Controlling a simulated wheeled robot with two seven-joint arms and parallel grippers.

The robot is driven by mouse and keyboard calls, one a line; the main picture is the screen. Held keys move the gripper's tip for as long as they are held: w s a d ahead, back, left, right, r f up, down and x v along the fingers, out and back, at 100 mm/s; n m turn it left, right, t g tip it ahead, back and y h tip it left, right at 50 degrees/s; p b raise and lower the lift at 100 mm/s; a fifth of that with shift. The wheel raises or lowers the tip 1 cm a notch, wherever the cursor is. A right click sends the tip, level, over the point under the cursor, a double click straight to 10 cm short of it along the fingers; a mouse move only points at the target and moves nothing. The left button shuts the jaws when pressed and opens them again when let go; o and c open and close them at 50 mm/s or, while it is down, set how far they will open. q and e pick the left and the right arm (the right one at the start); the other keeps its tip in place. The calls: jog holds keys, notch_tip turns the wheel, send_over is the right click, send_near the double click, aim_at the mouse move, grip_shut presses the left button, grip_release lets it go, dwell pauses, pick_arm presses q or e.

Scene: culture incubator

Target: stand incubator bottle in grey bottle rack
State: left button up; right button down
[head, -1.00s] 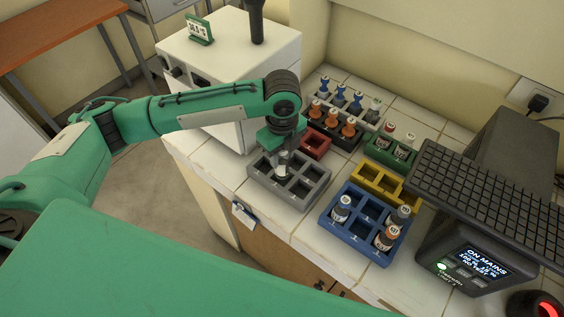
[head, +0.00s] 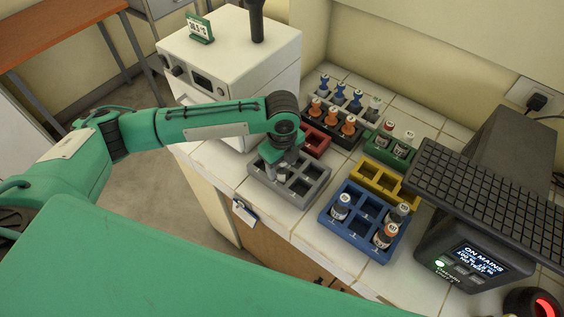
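The grey bottle rack (head: 312,198) stands on the tiled counter, with several square compartments. My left gripper (head: 281,166) points down over its far-left part. It appears shut on the incubator bottle (head: 281,173), of which only a small pale part shows below the gripper. The bottle is at a compartment of the rack, roughly upright. The gripper and the rack walls hide most of it, and I cannot tell whether its base touches the rack floor. The other compartments that I can see look empty. My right gripper is not in view.
A blue rack (head: 345,236) with several bottles stands to the right. Near it are a yellow rack (head: 376,180), a green rack (head: 384,155), a red rack (head: 318,140) and dark racks of bottles behind. A white incubator (head: 228,65) stands behind my arm; a black device (head: 460,250) is at the right.

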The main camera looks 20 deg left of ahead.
pick_arm(q)
jog(key=shift+r, duration=0.1)
jog(key=shift+r, duration=0.3)
notch_tip(320, 180, up, 12)
jog(key=shift+f+b, duration=0.25)
jog(key=shift+b, duration=0.95)
